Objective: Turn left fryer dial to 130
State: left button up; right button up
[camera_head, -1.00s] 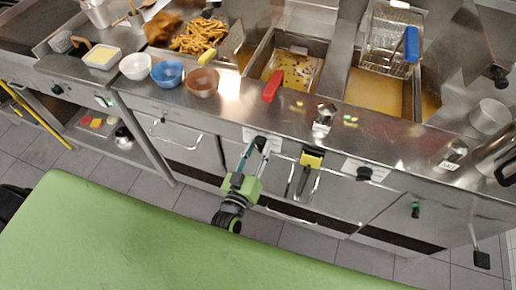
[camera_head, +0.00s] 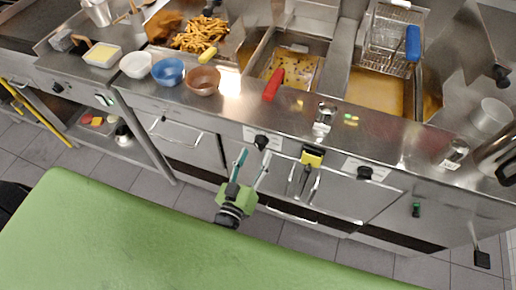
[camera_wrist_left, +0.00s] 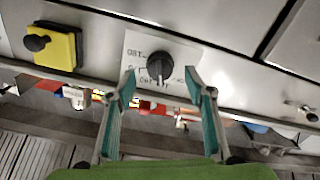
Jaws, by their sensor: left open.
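The left fryer dial (camera_head: 261,142) is a black knob on a white label plate on the steel front below the left fryer basin. In the left wrist view the dial (camera_wrist_left: 160,63) sits above and between the fingertips, with a pale pointer line toward the picture's bottom. My right gripper is not in view.
A second black dial (camera_head: 364,173) is on the right fryer's front. A yellow box with a black knob (camera_head: 312,157) lies between the dials, also in the wrist view (camera_wrist_left: 57,48). Drawer handles (camera_head: 290,214) stick out below. A red basket handle (camera_head: 273,85) hangs over the counter.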

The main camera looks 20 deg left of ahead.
pick_arm(q)
jog(key=s, duration=0.8)
jog(key=shift+a, duration=0.15)
jog(key=shift+s, duration=0.1)
jog(key=s+f+m+g+h, duration=0.15)
jog(key=s+f+g, duration=0.3)
jog(key=f, duration=0.75)
jog(key=s+f+m+g, duration=0.3)
jog(key=s+f+g, duration=0.15)
jog(key=f, duration=0.85)
jog(key=s+a+f+g+y, duration=0.1)
jog(key=s+a+f+g, duration=0.3)
jog(key=s+f, duration=0.3)
jog(key=s+a+f+m+g+y, duration=0.1)
jog(key=s+a+f+g, duration=0.3)
jog(key=s, duration=1.1)
notch_tip(320, 180, down, 4)
jog(key=shift+r, duration=0.25)
